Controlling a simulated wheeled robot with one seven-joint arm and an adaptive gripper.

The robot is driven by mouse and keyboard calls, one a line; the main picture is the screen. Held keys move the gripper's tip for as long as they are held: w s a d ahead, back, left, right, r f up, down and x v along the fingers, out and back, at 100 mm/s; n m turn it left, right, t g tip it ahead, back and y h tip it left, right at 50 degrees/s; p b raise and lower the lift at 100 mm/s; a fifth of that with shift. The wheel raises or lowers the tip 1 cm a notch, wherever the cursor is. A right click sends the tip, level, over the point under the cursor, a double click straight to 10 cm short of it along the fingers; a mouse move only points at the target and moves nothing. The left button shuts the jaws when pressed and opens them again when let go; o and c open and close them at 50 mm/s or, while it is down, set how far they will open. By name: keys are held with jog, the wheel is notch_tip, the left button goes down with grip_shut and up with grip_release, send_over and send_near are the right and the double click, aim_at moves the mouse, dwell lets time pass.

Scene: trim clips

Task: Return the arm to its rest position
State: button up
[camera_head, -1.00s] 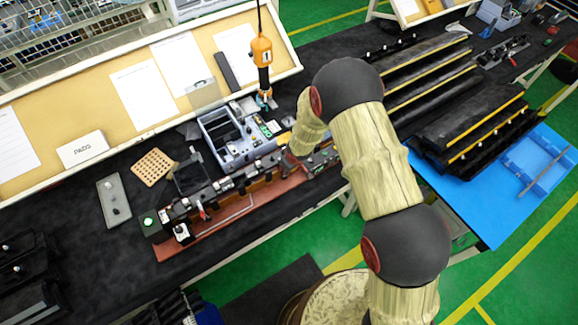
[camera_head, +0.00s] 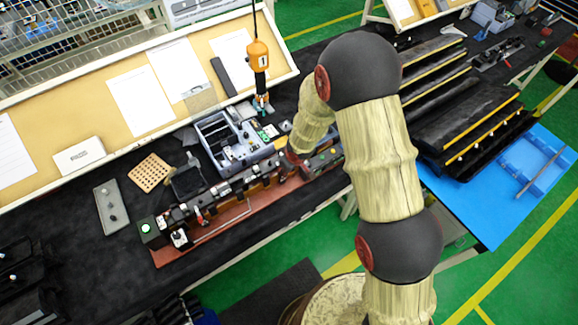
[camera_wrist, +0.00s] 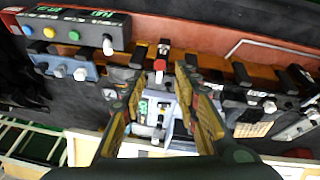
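My arm (camera_head: 375,150) reaches up from the lower right and bends over the bench, its wrist end near the right part of the fixture rail (camera_head: 205,232). My gripper's fingers are mostly hidden in the head view. In the wrist view my gripper (camera_wrist: 158,82) is open, with two yellow-padded fingers apart. Nothing is clamped between them; a red-topped clamp on the rail shows beyond the gap. Whether the fingertips touch anything cannot be told.
A grey tray (camera_head: 208,128) sits just behind the rail. An orange tool (camera_head: 258,55) hangs above the bench. A control box with coloured buttons (camera_wrist: 70,30) is left in the wrist view. Black stepped racks (camera_head: 470,125) and a blue mat (camera_head: 480,215) lie right.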

jog(key=shift+s+d+r, duration=0.1)
jog(key=shift+s+r, duration=0.1)
jog(key=shift+r, duration=0.1)
dwell(0.4)
jog(key=s+d+r+m+b, duration=0.3)
jog(key=s+d+b, duration=0.3)
jog(key=s+b, duration=0.3)
jog(key=s+d+r+m+t+h+b, duration=0.1)
jog(key=s+d+r+m+b, duration=0.2)
jog(key=s+d+b, duration=0.4)
jog(key=s+d+r+m+t+b, duration=0.1)
jog(key=s+d+r+m+b, duration=0.1)
jog(key=s+d+b, duration=0.5)
jog(key=shift+s+r+m+h+b, duration=0.35)
jog(key=shift+s+r+b, duration=0.2)
jog(key=shift+s+b, duration=2.55)
jog(key=shift+w+b, duration=0.65)
jog(key=shift+w, duration=0.05)
